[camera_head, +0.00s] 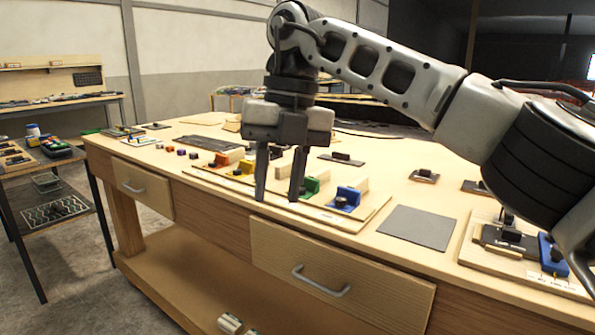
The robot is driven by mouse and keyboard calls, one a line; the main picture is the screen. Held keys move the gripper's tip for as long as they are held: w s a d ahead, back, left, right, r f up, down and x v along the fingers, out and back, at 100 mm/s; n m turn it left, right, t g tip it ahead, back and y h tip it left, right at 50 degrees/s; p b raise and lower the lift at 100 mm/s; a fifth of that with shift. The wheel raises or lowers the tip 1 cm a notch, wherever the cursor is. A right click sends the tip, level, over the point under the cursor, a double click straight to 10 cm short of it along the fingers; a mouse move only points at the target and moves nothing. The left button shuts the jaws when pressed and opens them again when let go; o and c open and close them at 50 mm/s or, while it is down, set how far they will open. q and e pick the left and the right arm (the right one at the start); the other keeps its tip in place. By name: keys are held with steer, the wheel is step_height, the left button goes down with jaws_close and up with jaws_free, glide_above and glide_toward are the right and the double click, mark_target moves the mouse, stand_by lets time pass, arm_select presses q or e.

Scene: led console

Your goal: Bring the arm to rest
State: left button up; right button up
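My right arm (385,72) comes in from the right and reaches over the wooden workbench (405,185). My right gripper (279,198) points down with its two dark fingers spread apart. I see nothing held between them. The fingers pass in front of the console board (345,220), hiding part of its middle. The board carries a red block (221,159), a yellow block (243,168), a green block (311,187) and a blue block (347,198). I cannot tell whether the fingertips touch the board. My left gripper is not in view.
A grey mat (417,227) lies bare right of the board. A second board with a blue part (552,254) is at the far right. Small coloured cubes (182,152) sit behind left. The drawers (330,277) are shut. A side table (40,160) stands left.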

steer(key=s+a+f+g+y, duration=0.4)
steer(key=s+a+y, duration=0.1)
steer(key=a+y, duration=0.25)
steer(key=s+a+f+g+y, duration=0.3)
steer(key=s+a+f+y, duration=0.1)
steer(key=a+y, duration=0.4)
steer(key=w+d+f+m+t+h, duration=0.2)
steer(key=d+f+m+t, duration=0.35)
steer(key=m+t, duration=0.4)
steer(key=w+d+f+m+t+h+p, duration=0.15)
steer(key=d+f+m+t, duration=0.25)
steer(key=d+m+t, duration=0.55)
steer(key=w+d+f+m+t+h, duration=0.2)
steer(key=d+f+m+t, duration=0.4)
steer(key=m, duration=0.5)
steer(key=s+d+f+m+g+h, duration=0.3)
steer(key=s+d+f+h, duration=0.1)
steer(key=s+f, duration=0.3)
steer(key=s+d+f+m+g+h, duration=0.3)
steer(key=s+d+f+h, duration=0.1)
steer(key=s+d+f, duration=0.3)
step_height(320, 180, down, 2)
steer(key=shift+s+f+m+g, duration=0.2)
steer(key=shift+s+m+g, duration=0.1)
steer(key=shift+s, duration=0.4)
